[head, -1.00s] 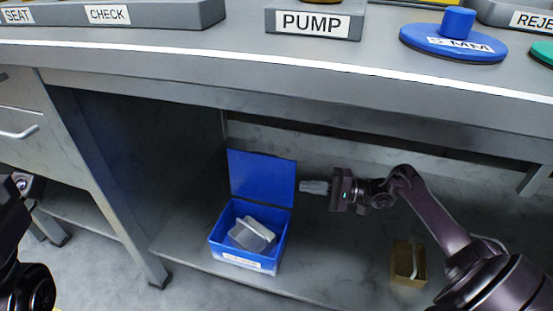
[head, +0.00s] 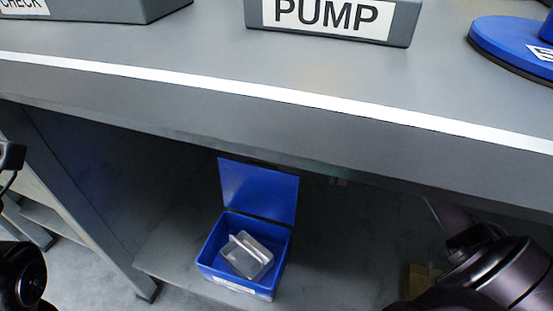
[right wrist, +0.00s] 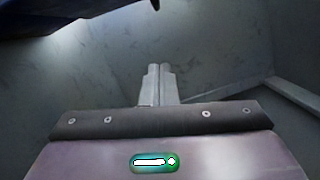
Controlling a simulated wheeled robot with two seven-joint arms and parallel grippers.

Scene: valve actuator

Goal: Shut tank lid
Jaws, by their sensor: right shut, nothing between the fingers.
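The blue tank (head: 208,252) stands on the shelf under the bench in the head view, with a pale label low on its front. Its blue lid (head: 259,190) is open and stands upright at the back edge. A clear block with a handle-like bar (head: 247,255) lies inside the tank. A dark blue edge (right wrist: 60,18), perhaps the lid, shows at the top left of the right wrist view. Only parts of my left arm show at the left edge.
The bench top (head: 200,45) overhangs the shelf and carries a grey PUMP holder (head: 330,18) and a blue disc (head: 510,45). A small brown box (head: 422,277) sits on the shelf at right, partly hidden by my right arm.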

